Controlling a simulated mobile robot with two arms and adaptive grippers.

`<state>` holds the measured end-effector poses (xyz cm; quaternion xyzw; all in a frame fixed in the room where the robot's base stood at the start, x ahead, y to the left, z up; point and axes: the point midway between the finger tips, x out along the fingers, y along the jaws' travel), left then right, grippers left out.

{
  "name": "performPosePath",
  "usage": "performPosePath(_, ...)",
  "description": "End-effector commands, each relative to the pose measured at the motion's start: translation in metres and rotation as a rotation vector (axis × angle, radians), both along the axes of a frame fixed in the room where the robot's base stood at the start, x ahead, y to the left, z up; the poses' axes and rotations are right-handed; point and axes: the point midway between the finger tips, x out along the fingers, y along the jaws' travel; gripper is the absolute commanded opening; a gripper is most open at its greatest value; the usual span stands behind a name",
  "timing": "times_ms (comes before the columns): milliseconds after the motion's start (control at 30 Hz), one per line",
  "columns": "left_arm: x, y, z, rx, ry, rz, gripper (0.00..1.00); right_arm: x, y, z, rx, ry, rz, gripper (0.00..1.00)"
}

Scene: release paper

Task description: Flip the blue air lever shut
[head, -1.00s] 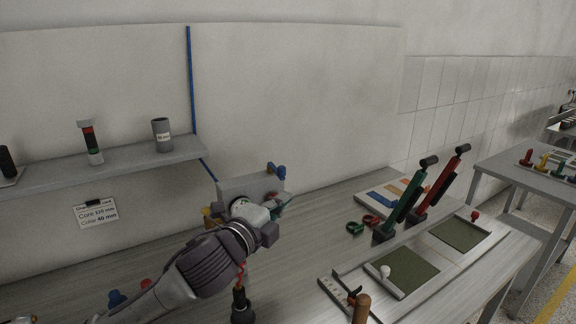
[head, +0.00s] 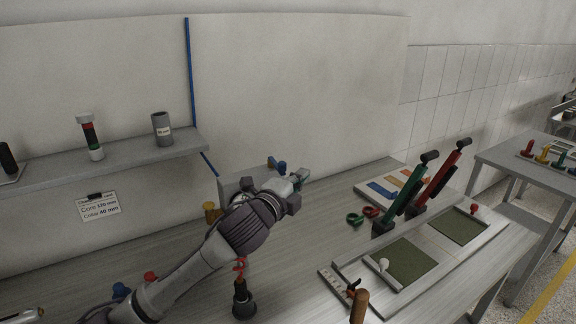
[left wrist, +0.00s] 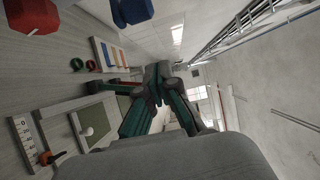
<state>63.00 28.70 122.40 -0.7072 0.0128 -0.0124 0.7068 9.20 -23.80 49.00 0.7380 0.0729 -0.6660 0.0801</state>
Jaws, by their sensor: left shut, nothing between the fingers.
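The blue air lever (head: 277,163) sits at the top of a grey box (head: 235,183) against the back wall. In the left wrist view, a blue part (left wrist: 133,10) is cut off by the top edge. My left gripper (head: 301,177) is shut and empty, just right of and slightly below the lever in the head view, apart from it in the picture. In the left wrist view its green-padded fingers (left wrist: 160,78) meet at the tips. My left arm hides much of the box front. My right gripper is out of view.
A black stand with a red top (head: 242,298) is in front of my arm. A shelf (head: 110,165) hangs at left. Bare tabletop (head: 315,225) lies between.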

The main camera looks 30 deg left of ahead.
Motion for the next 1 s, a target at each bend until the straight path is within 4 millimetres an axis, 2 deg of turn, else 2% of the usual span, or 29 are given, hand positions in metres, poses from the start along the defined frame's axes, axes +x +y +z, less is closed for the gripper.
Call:
performPosePath(100,0.025,-0.001,0.004,-0.002,0.000,0.001,0.00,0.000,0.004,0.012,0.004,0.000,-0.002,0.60)
performPosePath(200,0.016,0.018,0.002,0.005,0.003,0.003,0.00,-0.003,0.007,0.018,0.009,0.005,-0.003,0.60)
performPosePath(400,0.010,0.035,0.000,0.002,0.002,0.001,0.00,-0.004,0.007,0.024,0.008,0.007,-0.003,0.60)
performPosePath(1000,0.005,0.043,-0.001,0.004,0.001,-0.016,0.00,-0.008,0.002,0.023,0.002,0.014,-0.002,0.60)
